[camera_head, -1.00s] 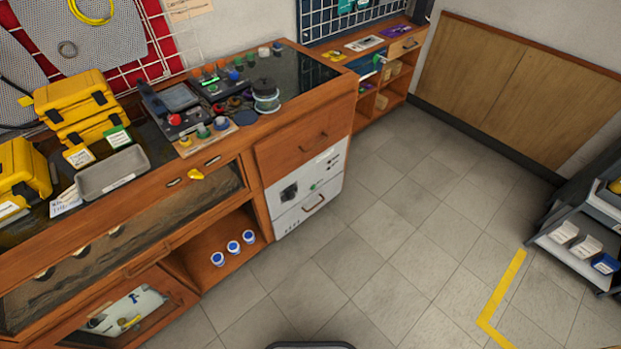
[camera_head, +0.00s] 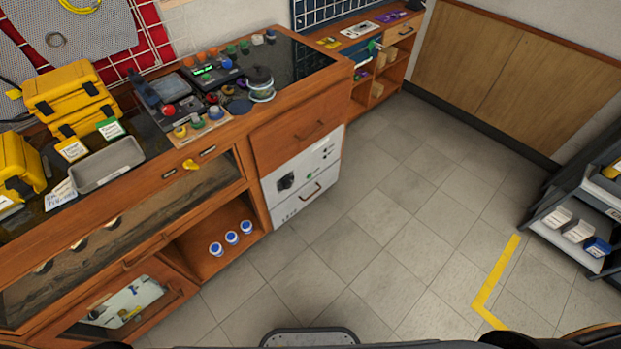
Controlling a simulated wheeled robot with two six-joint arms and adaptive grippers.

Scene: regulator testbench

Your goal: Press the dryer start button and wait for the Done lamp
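The dryer is probably the white-fronted unit (camera_head: 301,178) built into the right end of the wooden bench, below a wooden drawer. Its front has a dark square with a knob (camera_head: 286,182), a small green round button (camera_head: 309,174), small dark marks at the upper right and a bar handle (camera_head: 311,192). The green button may be the start button; its label is too small to read. I cannot make out a Done lamp or whether one is lit. Neither gripper is in view.
The bench top (camera_head: 296,62) carries a control panel with coloured knobs, yellow cases (camera_head: 68,96) and a grey tray (camera_head: 106,164). White-and-blue jars (camera_head: 231,238) stand on the lower shelf. A grey cart (camera_head: 563,212) is at the right. The tiled floor before the dryer is clear.

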